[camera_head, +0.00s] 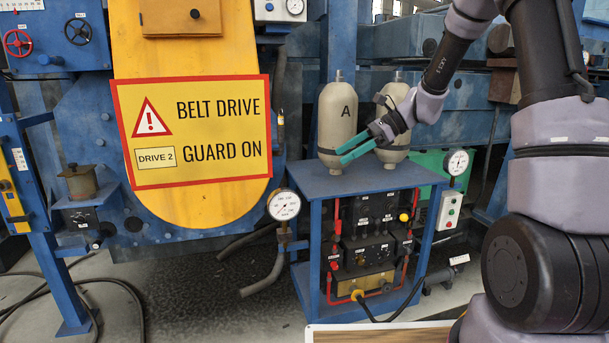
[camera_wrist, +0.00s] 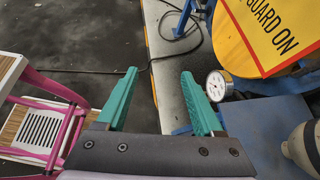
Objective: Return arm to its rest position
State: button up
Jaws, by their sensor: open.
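My gripper (camera_head: 356,142) is open and empty. In the head view its teal fingers point left, in front of two grey bottles on a blue stand. The bottle marked A (camera_head: 336,115) stands upright behind the fingers, and the second bottle (camera_head: 397,100) is partly hidden by my wrist. In the wrist view the two teal fingers of my gripper (camera_wrist: 157,95) are spread apart with only floor between them. My arm reaches in from the right side of the head view.
The blue stand (camera_head: 356,180) carries the bottles above a valve block (camera_head: 375,230). A yellow belt guard (camera_head: 190,130) and a gauge (camera_head: 284,205) are to the left. The wrist view shows a pink-framed cart (camera_wrist: 45,130) at left and dark open floor (camera_wrist: 80,40).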

jog(key=s+d+r+n+t+h, duration=0.2)
jog(key=s+d+r+n+h, duration=0.1)
jog(key=s, duration=0.4)
jog(key=s+d+r+n+t+h, duration=0.3)
jog(key=s+d+r+n, duration=0.2)
jog(key=s, duration=0.3)
jog(key=s+d+r+n+t+h, duration=0.2)
jog(key=s+d+r+n+h, duration=0.1)
jog(key=s, duration=0.5)
notch_tip(320, 180, up, 3)
jog(key=shift+d+f+n, duration=0.15)
jog(key=shift+d+n, duration=0.65)
jog(key=shift+d, duration=0.4)
